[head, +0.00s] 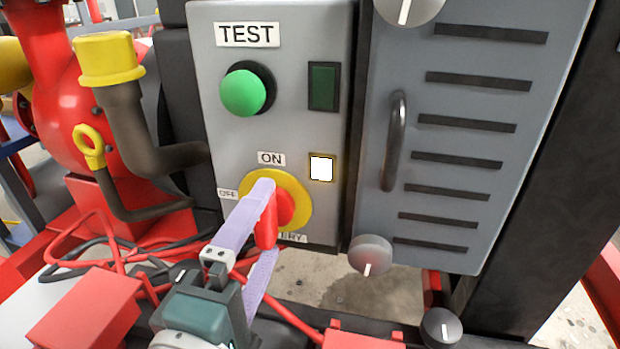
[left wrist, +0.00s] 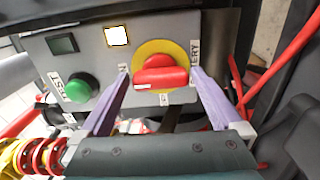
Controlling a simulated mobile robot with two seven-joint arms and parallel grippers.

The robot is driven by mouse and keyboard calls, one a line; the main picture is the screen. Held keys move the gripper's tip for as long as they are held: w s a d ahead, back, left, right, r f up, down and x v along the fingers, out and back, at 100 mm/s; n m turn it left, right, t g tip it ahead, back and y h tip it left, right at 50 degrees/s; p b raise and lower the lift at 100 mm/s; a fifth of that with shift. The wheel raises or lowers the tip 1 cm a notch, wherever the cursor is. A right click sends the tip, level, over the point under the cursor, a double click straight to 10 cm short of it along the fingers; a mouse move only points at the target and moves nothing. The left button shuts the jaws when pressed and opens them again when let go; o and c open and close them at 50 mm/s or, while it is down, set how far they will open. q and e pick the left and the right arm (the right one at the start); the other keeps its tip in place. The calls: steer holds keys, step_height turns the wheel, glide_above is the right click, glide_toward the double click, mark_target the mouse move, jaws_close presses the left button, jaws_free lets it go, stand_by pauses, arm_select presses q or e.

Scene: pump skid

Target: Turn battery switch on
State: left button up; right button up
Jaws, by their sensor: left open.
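The battery switch has a red handle (head: 267,222) on a round yellow plate (head: 302,196), low on the grey panel. The handle stands roughly upright, in line with the ON label (head: 271,159) above; the OFF label (head: 227,194) is at the left. My left gripper (head: 269,217) is open, with its pale purple fingers around the handle area. In the left wrist view the red handle (left wrist: 161,78) lies crosswise between the fingertips, one near each end. I cannot tell whether they touch it. The square lamp (head: 321,168) beside the switch glows white. My right gripper is not in view.
A green TEST button (head: 243,93) and a dark square indicator (head: 323,86) are higher on the panel. A slotted grey cabinet (head: 470,130) with a handle and knobs stands at the right. Red cables (head: 110,255) and pipework crowd the left.

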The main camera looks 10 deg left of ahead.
arm_select(q)
steer(key=s, duration=0.9)
steer(key=shift+s+a, duration=0.15)
steer(key=shift+r, duration=0.1)
steer(key=d+r+m+g+h+p, duration=0.55)
steer(key=m+p, duration=0.25)
steer(key=m, duration=0.4)
steer(key=s+a+r+m+g+y+p, duration=0.3)
steer(key=s+a+m+g+p, duration=0.1)
steer(key=s+a, duration=0.15)
steer(key=s+a+r+m+g+y+p, duration=0.3)
steer(key=s+a+g+p, duration=0.15)
steer(key=a, duration=0.25)
step_height(320, 180, up, 37)
steer(key=p, duration=3.7)
